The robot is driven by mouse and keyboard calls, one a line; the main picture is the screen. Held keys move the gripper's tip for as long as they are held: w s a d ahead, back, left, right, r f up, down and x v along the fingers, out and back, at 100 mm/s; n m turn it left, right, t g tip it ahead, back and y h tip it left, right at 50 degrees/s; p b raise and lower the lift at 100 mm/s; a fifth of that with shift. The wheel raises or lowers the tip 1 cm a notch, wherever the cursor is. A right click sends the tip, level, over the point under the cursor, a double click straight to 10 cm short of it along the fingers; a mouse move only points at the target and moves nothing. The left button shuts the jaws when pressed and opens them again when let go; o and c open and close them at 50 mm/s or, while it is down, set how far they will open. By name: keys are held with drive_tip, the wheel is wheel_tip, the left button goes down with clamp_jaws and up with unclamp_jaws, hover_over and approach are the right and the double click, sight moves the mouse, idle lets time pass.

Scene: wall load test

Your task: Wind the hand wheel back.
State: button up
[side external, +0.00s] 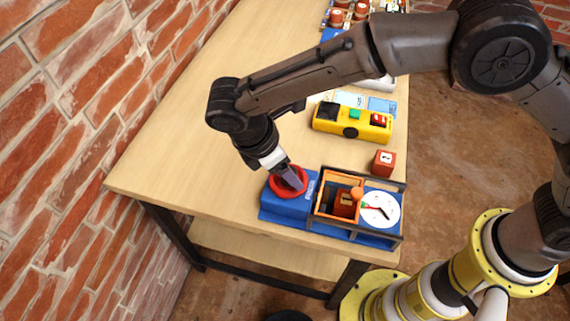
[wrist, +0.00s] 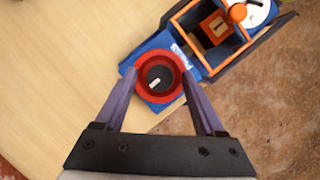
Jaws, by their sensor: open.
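The red hand wheel (side external: 288,180) sits on the left end of a blue test rig (side external: 283,207) near the table's front edge. In the wrist view the wheel (wrist: 160,77) is a red ring with a dark centre and a small pale mark. My gripper (side external: 292,178) points down at the wheel. In the wrist view its two fingers (wrist: 158,90) are spread apart, one on each side of the wheel's near part. I cannot tell whether they touch the rim.
The rig carries an orange frame (side external: 322,192) with a red block inside and a white dial (side external: 380,210) with a pointer. A red numbered cube (side external: 384,162) stands behind it. A yellow box (side external: 352,122) lies farther back. The wooden table (side external: 190,150) is clear to the left.

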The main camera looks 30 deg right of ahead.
drive_tip(key=v, duration=1.4)
drive_tip(key=shift+f, duration=0.15)
drive_tip(key=w+d+r+m+y, duration=0.2)
drive_tip(key=d+r+m, duration=0.3)
drive_tip(key=d+r, duration=1.1)
drive_tip(key=s+d+m+t+y, duration=0.1)
drive_tip(key=s+d+m, duration=0.1)
drive_tip(key=s+d, duration=0.35)
drive_tip(key=s+d+m+t, duration=0.1)
drive_tip(key=s+d+m, duration=0.15)
drive_tip(key=d, duration=0.65)
drive_tip(key=s+d+f+m+t+y, duration=0.1)
drive_tip(key=s+d+f+m+t, duration=0.2)
drive_tip(key=s+d+f+m, duration=0.2)
drive_tip(key=shift+s+f+m+t, duration=0.3)
drive_tip(key=shift+s+f+m, duration=1.55)
drive_tip(key=shift+s+f, duration=1.7)
